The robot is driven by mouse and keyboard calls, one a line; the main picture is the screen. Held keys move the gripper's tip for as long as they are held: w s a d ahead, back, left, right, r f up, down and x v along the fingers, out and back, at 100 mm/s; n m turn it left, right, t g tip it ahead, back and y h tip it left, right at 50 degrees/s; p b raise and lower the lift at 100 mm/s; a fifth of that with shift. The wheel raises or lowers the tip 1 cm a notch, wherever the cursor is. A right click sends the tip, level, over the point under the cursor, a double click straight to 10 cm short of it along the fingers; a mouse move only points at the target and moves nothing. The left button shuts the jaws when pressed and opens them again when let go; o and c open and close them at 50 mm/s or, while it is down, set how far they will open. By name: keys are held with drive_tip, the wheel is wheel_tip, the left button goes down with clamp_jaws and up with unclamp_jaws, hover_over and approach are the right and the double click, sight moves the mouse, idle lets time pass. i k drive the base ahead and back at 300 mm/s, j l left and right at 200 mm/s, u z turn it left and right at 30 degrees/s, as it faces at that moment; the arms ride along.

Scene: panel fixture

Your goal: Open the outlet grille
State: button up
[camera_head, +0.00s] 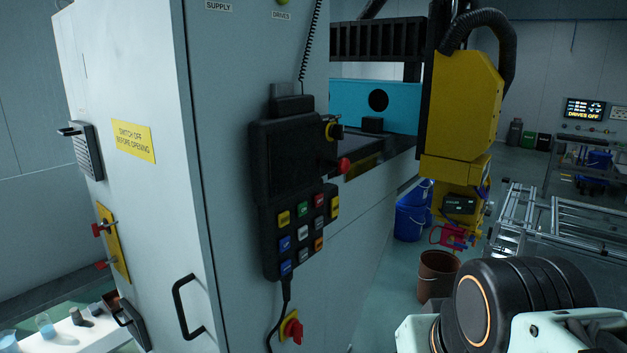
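A grey slatted grille (86,150) is on the narrow left face of the white cabinet (140,80), in the head view. It looks shut against the panel, with a small dark handle at its upper left. A second dark vent-like cover (131,322) with a handle is low on the same face; I cannot tell which of the two is the outlet grille. My gripper is not in view; only black and pale links of my arm show at the bottom right, well apart from both covers.
A black control pendant (295,185) and a door handle (188,307) stick out from the cabinet front. Red knobs on a yellow plate (113,243) jut from the left face. A yellow machine head (463,105) and brown bucket (437,277) stand to the right.

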sight(81, 135)
drive_tip(key=u, duration=1.5)
drive_tip(key=i+j+z, duration=0.1)
drive_tip(key=i+j, duration=0.55)
drive_tip(key=i, duration=0.15)
